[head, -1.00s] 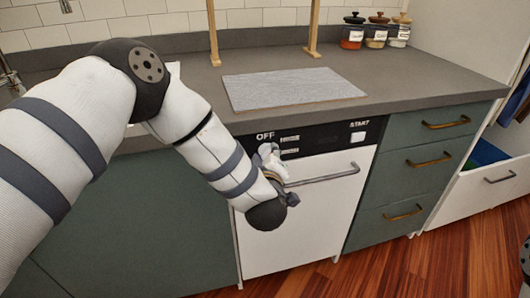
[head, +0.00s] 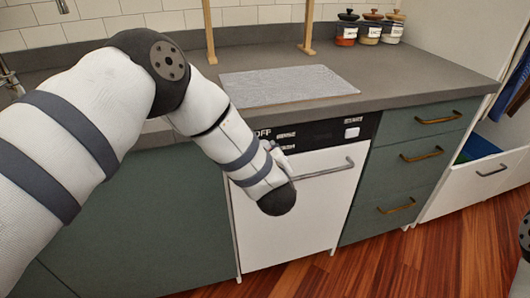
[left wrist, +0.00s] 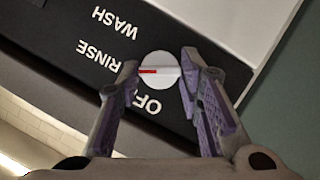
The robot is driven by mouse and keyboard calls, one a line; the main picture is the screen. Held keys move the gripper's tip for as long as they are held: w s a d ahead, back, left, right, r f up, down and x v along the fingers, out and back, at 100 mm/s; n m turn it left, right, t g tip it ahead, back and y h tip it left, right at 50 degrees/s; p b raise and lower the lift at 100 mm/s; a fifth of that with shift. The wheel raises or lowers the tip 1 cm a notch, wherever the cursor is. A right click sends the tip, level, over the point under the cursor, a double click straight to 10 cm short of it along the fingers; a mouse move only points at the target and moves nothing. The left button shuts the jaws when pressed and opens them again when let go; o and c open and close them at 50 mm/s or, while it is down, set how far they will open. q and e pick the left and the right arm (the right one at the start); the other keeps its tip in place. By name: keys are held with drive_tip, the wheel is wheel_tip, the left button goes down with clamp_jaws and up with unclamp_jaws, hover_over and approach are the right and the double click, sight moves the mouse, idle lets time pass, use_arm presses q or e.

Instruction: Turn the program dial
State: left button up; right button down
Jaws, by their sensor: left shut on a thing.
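The program dial (left wrist: 158,72) is a round white knob with a red mark, on the black control strip of the white appliance (head: 300,215). In the left wrist view my left gripper (left wrist: 158,78) has a finger on each side of the dial and is shut on it. The red mark lies on the dial's left half, toward the RINSE label (left wrist: 98,55). The OFF label (left wrist: 150,104) is partly covered by a finger, and WASH (left wrist: 114,22) is readable. In the head view my left forearm hides the dial. My right gripper is not in view.
The appliance's bar handle (head: 325,171) sticks out close to the right of my left wrist. A grey mat (head: 288,85) lies on the counter above. Green drawers (head: 420,155) stand to the right, and an open white drawer (head: 470,185) juts out beyond them.

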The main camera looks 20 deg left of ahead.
use_arm(q)
drive_tip(key=o, duration=1.2)
drive_tip(key=shift+c, duration=0.2)
drive_tip(key=shift+s, duration=0.1)
drive_tip(key=v, duration=1.2)
drive_tip(key=shift+r, duration=0.1)
